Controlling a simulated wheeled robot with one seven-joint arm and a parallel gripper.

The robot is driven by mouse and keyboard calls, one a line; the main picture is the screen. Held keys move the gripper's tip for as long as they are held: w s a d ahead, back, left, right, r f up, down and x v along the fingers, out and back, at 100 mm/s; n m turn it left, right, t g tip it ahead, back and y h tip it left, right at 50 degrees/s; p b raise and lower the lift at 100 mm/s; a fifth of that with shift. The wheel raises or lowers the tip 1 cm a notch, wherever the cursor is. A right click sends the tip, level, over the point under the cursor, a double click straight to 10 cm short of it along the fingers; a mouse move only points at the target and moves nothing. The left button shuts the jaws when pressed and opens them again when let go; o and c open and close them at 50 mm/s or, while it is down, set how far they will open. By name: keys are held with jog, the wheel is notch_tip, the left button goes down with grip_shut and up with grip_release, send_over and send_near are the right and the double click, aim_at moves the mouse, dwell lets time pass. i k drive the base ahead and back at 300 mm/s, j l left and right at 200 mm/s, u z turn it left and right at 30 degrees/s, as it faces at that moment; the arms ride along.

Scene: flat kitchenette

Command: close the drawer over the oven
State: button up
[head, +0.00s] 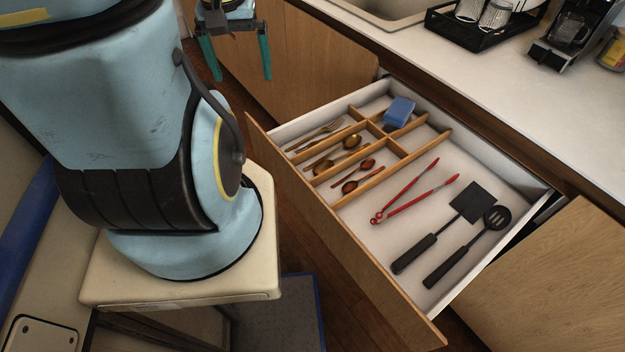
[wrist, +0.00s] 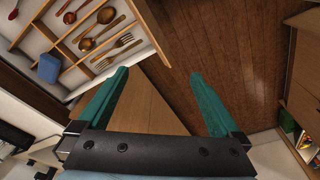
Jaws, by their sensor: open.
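An open drawer (head: 325,217) with a wooden front and white inside is pulled far out below the counter in the head view. It holds cutlery in a wooden divider, a blue sponge (head: 399,111), red tongs (head: 415,192) and two black utensils. My gripper (head: 241,76) is at the top of the head view, beyond the drawer's far left end and apart from it. Its two green fingers are spread and empty. In the wrist view, my gripper (wrist: 158,73) points down toward the floor, with the drawer front (wrist: 148,30) at upper left. I see no oven.
The white counter (head: 500,85) has a sink (head: 375,12), a black dish rack (head: 480,22) and a coffee machine (head: 570,40). Closed wooden cabinet fronts (head: 320,65) flank the drawer. Wooden floor (wrist: 225,50) is clear in front of the cabinets.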

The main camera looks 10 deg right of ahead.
aim_at(368, 251)
jog(key=k+j+z, duration=0.6)
jog(key=k, duration=0.3)
jog(key=j, duration=0.1)
